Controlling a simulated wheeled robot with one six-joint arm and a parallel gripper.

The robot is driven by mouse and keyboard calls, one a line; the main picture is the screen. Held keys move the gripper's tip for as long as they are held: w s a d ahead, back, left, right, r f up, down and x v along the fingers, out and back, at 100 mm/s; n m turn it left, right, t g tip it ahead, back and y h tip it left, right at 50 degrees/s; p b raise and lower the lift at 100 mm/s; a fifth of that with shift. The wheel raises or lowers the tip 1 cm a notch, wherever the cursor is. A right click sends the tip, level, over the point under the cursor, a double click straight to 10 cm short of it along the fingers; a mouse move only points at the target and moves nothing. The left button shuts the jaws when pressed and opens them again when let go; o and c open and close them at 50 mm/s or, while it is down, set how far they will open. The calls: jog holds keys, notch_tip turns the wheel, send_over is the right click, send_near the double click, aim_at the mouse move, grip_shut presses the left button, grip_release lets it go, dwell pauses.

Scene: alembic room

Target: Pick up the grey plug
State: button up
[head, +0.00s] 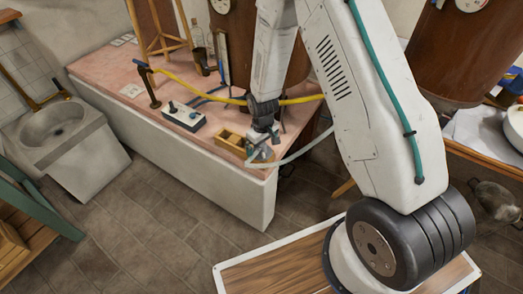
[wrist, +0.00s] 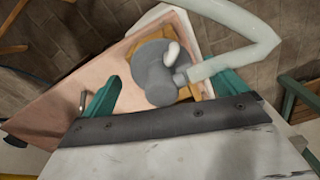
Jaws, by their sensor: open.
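A grey rounded piece (wrist: 158,72), which looks to be the grey plug, sits between the two teal fingers of my gripper (wrist: 170,78) in the wrist view. It has a small white tip, and a thick pale tube (wrist: 238,62) meets its right side. A yellow-brown wooden piece (wrist: 205,90) shows behind it. My gripper is open, with gaps visible beside the grey piece. In the head view my gripper (head: 264,140) points down at the front right corner of the pink-topped counter (head: 120,70). There the grey piece is small and mostly hidden.
A small wooden box (head: 230,140) stands left of my gripper. A control box (head: 184,116) with a black knob is farther left. A yellow hose (head: 190,88) crosses above the counter. A large brown vessel (head: 240,40) stands behind. A stone sink (head: 55,130) is at left.

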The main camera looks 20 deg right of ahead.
jog(key=shift+f, duration=1.4)
jog(key=c, duration=1.1)
